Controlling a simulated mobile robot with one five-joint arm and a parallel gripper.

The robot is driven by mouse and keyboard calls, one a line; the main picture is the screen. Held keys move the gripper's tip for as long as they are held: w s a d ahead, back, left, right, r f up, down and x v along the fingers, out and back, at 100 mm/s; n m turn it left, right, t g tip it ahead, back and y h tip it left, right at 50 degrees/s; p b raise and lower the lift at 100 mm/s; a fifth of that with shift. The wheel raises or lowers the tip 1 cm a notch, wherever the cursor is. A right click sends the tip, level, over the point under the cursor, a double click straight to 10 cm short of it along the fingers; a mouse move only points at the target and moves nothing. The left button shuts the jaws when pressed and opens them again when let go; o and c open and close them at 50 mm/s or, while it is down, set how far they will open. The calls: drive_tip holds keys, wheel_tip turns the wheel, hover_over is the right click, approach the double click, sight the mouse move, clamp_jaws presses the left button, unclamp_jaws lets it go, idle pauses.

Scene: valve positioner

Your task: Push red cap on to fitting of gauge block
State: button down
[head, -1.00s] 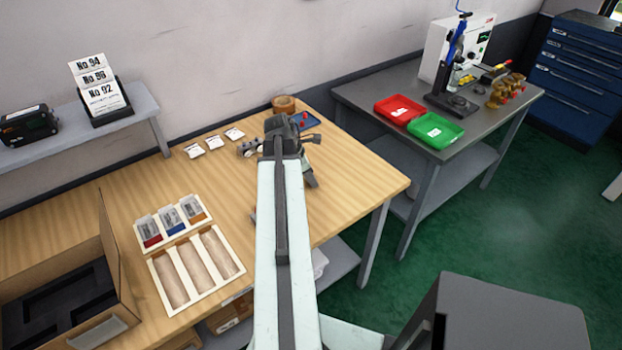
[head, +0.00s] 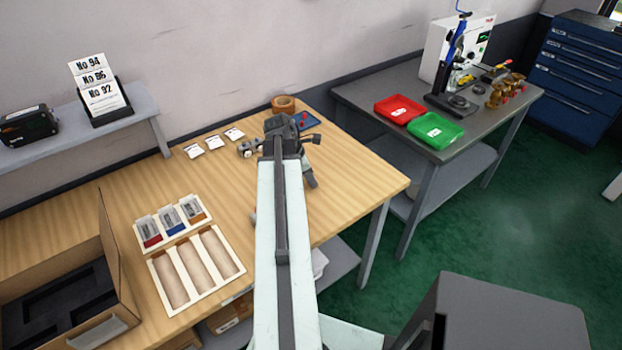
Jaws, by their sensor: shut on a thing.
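A small grey block with pale round faces (head: 249,148), which looks like the gauge block, sits on the wooden bench just left of my arm's end. Its right side is partly covered, and I cannot make out its fitting. My gripper (head: 311,177) hangs below the wrist over the bench, to the right of the block. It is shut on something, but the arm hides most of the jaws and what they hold. A small red piece (head: 304,124) shows on a blue tray (head: 312,122) behind the wrist; I cannot tell if it is a cap.
A round wooden pot (head: 283,104) and several white cards (head: 214,142) are at the bench's back. A slotted wooden tray (head: 240,268) and an open carton (head: 122,300) stand left. The right table (head: 385,78) holds red and green trays (head: 436,131). The bench's right front is clear.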

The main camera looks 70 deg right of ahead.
drive_tip(key=shift+r+p, duration=1.1)
idle(0.6)
wheel_tip(320, 180, up, 4)
drive_tip(key=p, duration=0.4)
drive_tip(key=shift+f, duration=0.1)
idle(0.3)
